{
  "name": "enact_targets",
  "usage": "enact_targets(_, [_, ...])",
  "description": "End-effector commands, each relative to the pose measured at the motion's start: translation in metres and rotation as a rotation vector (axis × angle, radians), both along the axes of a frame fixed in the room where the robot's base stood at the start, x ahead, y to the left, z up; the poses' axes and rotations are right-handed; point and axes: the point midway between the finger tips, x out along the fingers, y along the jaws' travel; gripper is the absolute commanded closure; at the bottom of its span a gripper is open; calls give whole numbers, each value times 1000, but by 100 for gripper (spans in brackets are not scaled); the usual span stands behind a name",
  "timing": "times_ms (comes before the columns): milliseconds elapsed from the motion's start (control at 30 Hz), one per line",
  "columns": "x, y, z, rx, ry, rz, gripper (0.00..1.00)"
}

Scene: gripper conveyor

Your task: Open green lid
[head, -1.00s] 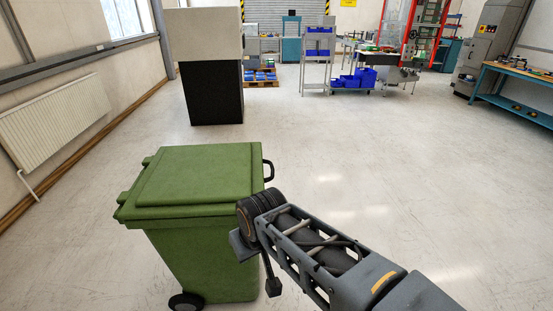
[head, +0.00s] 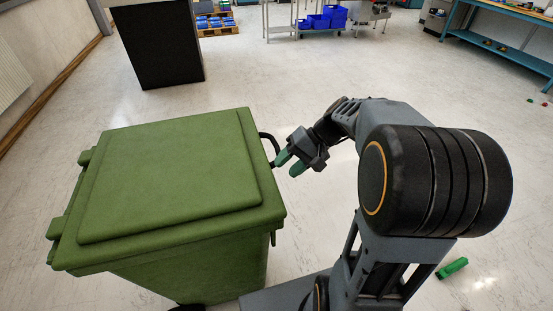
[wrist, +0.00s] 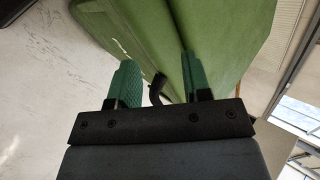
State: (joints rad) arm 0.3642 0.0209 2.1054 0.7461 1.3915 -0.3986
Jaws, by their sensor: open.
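The green lid (head: 170,175) lies shut on the green wheeled bin (head: 190,270) at the left of the head view. A black handle (head: 270,145) sticks out from the lid's right edge. My gripper (head: 285,164) is open beside the handle, with its green fingertips close to it. In the wrist view my gripper (wrist: 158,80) has its two green fingers apart. The black handle (wrist: 157,88) shows between them, partly hidden by the gripper body. I cannot tell whether a finger touches it. The green bin also fills the upper right of the wrist view (wrist: 220,45).
A tall black box (head: 160,45) stands behind the bin. A small green object (head: 452,268) lies on the floor at the right. Blue crates (head: 325,17) and a teal workbench (head: 510,50) stand at the back.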

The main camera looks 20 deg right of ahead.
Motion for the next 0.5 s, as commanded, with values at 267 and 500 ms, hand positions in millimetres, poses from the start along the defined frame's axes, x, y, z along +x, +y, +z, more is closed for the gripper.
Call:
enact_targets(267, [77,-80,-63,555,-168,-177,56])
enact_targets(500, [98,-126,-79,750,-327,-257,56])
